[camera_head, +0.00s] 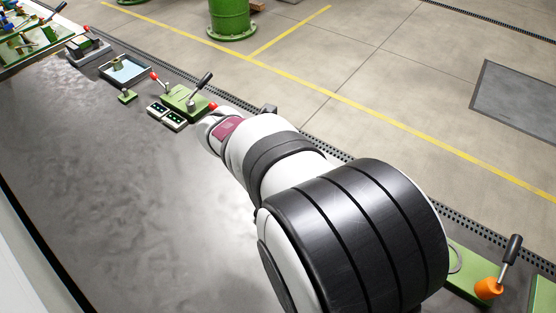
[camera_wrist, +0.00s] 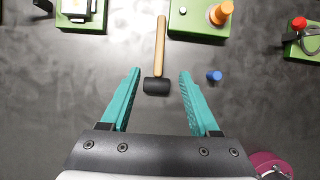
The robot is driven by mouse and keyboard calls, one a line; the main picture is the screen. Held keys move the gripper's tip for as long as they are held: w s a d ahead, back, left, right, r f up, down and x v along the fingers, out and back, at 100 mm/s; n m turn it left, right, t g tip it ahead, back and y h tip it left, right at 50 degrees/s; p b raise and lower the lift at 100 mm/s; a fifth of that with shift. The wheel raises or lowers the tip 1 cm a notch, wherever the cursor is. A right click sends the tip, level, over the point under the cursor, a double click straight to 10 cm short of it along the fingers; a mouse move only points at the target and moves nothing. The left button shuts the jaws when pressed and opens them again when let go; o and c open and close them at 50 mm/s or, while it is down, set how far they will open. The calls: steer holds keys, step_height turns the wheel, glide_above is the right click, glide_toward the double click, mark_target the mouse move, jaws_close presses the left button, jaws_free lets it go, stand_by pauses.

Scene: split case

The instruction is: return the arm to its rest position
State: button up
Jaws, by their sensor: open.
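My gripper (camera_wrist: 160,73) shows in the wrist view with two teal fingers spread wide apart and nothing held between them. A mallet with a black head (camera_wrist: 157,87) and a wooden handle (camera_wrist: 160,45) lies on the dark bench top (camera_wrist: 60,95) below; its head appears between the fingers, and I see no contact. In the head view my white and black arm stretches over the bench from the lower right towards the middle. My gripper cannot be made out there.
In the wrist view, green fixtures (camera_wrist: 198,24) stand at the top, one with an orange knob (camera_wrist: 220,12). A blue peg (camera_wrist: 214,75) is right of the fingers. In the head view, a green lever unit (camera_head: 183,99) stands beyond my arm.

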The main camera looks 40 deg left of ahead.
steer(key=w+d+r+n+t+y, duration=0.2)
steer(key=w+d+r+n+y, duration=0.25)
steer(key=r+n, duration=0.3)
steer(key=w+d+r+n+t+y, duration=0.2)
steer(key=w+d+r+n+y, duration=0.1)
steer(key=w+r+n, duration=0.5)
steer(key=s+d+f+n+g+h, duration=0.2)
steer(key=s+d+n, duration=0.3)
steer(key=s+d, duration=0.3)
steer(key=s+d+f+n+g+h, duration=0.1)
steer(key=s+d+f+n+g, duration=0.3)
steer(key=s+d, duration=0.4)
steer(key=s+d+f+n+g+h, duration=0.2)
steer(key=s+d+n, duration=0.4)
steer(key=s+d, duration=0.3)
steer(key=s+f+g, duration=0.1)
steer(key=s+f, duration=0.1)
steer(key=s, duration=0.1)
steer(key=shift+h, duration=0.35)
steer(key=shift+o, duration=0.3)
steer(key=shift+w+d, duration=0.1)
steer(key=o, duration=0.5)
